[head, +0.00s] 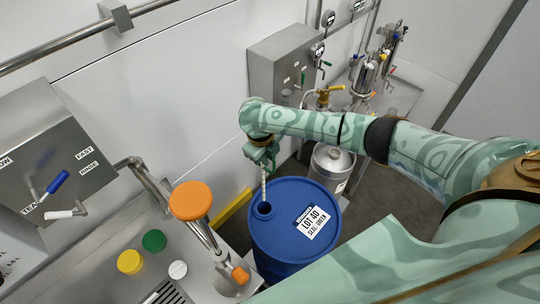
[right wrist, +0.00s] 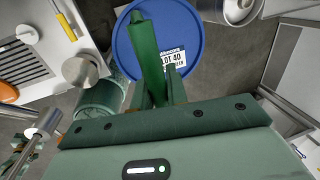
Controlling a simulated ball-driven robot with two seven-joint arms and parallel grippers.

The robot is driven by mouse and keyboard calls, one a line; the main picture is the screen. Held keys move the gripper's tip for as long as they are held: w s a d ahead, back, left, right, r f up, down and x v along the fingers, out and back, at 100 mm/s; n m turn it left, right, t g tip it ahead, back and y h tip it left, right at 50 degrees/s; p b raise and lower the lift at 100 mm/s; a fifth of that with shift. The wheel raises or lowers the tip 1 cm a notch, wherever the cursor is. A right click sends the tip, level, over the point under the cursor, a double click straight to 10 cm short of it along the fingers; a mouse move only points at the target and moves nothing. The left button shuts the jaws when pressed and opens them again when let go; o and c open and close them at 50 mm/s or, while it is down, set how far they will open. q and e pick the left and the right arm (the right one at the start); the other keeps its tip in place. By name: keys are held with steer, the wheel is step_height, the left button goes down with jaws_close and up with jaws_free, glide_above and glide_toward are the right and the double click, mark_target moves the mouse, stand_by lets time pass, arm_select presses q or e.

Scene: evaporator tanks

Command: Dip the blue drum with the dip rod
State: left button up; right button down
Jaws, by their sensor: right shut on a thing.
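The blue drum (head: 285,245) stands upright on the floor, with a white label reading LOT 40 on its lid and an open bung hole (head: 264,208) near the lid's left edge. My right gripper (head: 263,165) is above that hole, shut on the pale, marked dip rod (head: 264,186). The rod hangs nearly upright, and its lower end meets the hole in the picture; how deep it reaches is hidden. In the right wrist view the drum lid (right wrist: 190,25) lies behind my green fingers; I cannot make out the rod there. My left gripper is not in view.
A steel bench with an orange round knob (head: 191,200) and green, yellow and white caps (head: 130,262) stands left of the drum. A steel keg (head: 331,165) stands close behind it. A grey control box (head: 283,62) and piping line the back wall.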

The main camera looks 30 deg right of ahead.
steer(key=shift+p, duration=0.35)
steer(key=b, duration=0.3)
glide_above(263, 178)
steer(key=s+d, duration=0.1)
step_height(263, 178, down, 5)
steer(key=shift+r, duration=0.1)
steer(key=shift+p, duration=0.35)
stand_by(0.8)
stand_by(0.3)
step_height(263, 178, down, 7)
steer(key=b, duration=0.5)
stand_by(1.4)
steer(key=shift+r+p, duration=0.15)
steer(key=shift+p, duration=0.15)
stand_by(0.9)
steer(key=shift+d+f, duration=0.1)
steer(key=shift+f, duration=0.1)
